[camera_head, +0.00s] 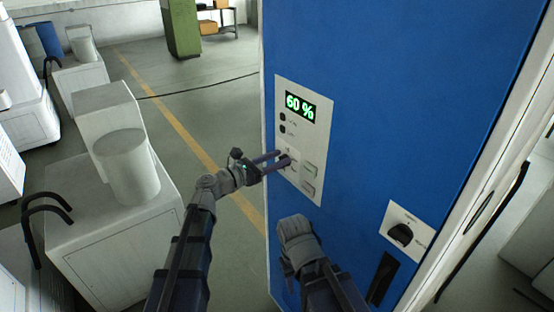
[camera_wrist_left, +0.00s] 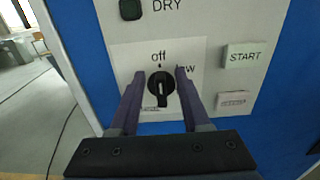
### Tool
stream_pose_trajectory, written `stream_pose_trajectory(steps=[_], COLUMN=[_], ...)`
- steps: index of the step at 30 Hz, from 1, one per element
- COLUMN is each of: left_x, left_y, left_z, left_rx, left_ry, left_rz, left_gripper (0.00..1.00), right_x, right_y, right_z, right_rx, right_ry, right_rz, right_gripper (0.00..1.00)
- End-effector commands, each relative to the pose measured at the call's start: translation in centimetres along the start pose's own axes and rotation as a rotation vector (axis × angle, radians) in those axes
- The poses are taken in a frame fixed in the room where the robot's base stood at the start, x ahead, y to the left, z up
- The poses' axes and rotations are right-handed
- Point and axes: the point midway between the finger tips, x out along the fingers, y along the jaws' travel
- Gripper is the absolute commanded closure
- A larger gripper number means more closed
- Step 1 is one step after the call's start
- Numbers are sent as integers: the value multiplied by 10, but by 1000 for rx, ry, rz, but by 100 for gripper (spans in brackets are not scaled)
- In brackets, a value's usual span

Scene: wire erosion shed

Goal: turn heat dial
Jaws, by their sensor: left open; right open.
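A round black dial (camera_wrist_left: 161,90) with a raised grip and a pale mark sits on a white label plate in the left wrist view. "off" is printed above it and a partly covered word, perhaps "low", to its right. My left gripper (camera_head: 285,158) is open at the panel in the head view. In the left wrist view its fingers (camera_wrist_left: 160,76) stand either side of the dial; I cannot tell whether they touch it. My right gripper (camera_head: 294,234) is low in front of the blue cabinet, its fingers hidden.
The blue cabinet (camera_head: 390,80) carries a control panel with a display (camera_head: 300,106) reading 60 %. A START button (camera_wrist_left: 245,56) is right of the dial. Another black knob (camera_head: 400,234) sits on a lower right plate. White machines (camera_head: 115,220) stand left, with open floor between.

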Motion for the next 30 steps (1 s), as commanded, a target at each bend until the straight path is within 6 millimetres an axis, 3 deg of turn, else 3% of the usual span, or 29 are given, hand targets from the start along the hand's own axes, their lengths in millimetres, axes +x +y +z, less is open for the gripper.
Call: stream_pose_trajectory(steps=[2,13,30], left_x=[0,0,0], left_y=[0,0,-3], left_z=[0,0,-1], left_rx=[0,0,104], left_ry=[0,0,1], left_rz=[0,-1,-1], left_gripper=[57,99,100], right_x=[0,0,0], right_y=[0,0,0], right_z=[0,0,0], right_rx=[0,0,0], right_ry=[0,0,0], right_rz=[0,0,0], right_gripper=[50,50,50])
